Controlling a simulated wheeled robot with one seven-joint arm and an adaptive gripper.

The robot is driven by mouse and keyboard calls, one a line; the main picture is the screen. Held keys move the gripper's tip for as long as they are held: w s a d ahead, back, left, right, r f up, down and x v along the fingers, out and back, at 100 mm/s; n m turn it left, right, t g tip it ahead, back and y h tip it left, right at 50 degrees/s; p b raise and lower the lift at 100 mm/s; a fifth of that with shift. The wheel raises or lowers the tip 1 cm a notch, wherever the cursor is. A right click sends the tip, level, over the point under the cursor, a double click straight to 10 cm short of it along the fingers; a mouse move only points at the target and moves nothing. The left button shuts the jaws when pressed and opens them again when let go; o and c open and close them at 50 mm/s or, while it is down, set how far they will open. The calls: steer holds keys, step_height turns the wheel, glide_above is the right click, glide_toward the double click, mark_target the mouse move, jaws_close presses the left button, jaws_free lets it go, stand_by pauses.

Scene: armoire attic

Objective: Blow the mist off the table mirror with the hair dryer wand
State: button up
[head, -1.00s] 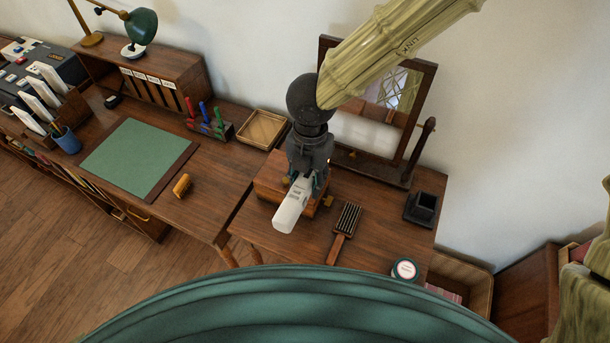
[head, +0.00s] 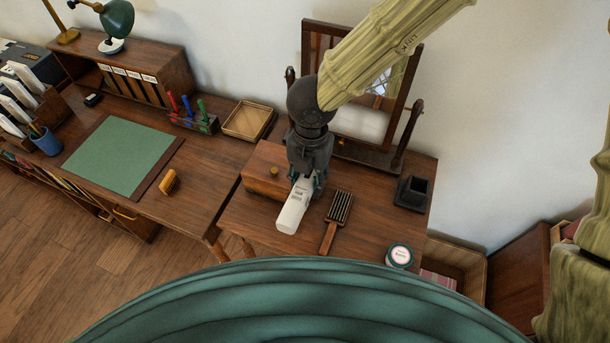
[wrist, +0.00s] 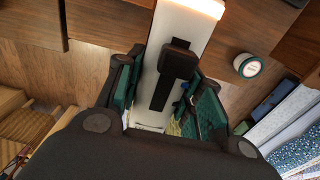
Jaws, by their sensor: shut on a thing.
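My gripper (head: 304,180) is shut on the white hair dryer wand (head: 294,206), and holds it over the small table in front of the mirror. In the wrist view the wand (wrist: 184,22) runs up between the fingers, with a black part on its face and a bright glow at its far end. The table mirror (head: 404,110) stands upright in a dark wooden frame at the back of the table. My arm hides much of its glass. The visible lower glass looks whitish and the upper right part shows a clearer reflection.
A wooden box (head: 262,168) sits left of my gripper. A brush (head: 337,215), a round jar (head: 399,257) and a dark square holder (head: 413,193) stand on the table to the right. A shallow tray (head: 248,120) lies on the desk, left of the mirror.

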steer(key=shift+s+d+f+b, duration=0.1)
steer(key=shift+d+f+b, duration=0.25)
steer(key=shift+f, duration=0.2)
steer(key=shift+d, duration=0.3)
steer(key=shift+s+d, duration=0.8)
steer(key=shift+d, duration=1.35)
steer(key=w+a+p, duration=0.3)
steer(key=a, duration=0.6)
steer(key=shift+a, duration=0.25)
steer(key=shift+s+d+r+p, duration=0.25)
steer(key=shift+d+r+p, duration=0.55)
steer(key=shift+r, duration=0.2)
steer(key=shift+s+d+r+p, duration=0.25)
steer(key=shift+d+r+p, duration=0.55)
steer(key=shift+r, duration=0.25)
steer(key=shift+s+d+r+p, duration=0.25)
steer(key=shift+d+r+p, duration=0.55)
steer(key=shift+r, duration=0.2)
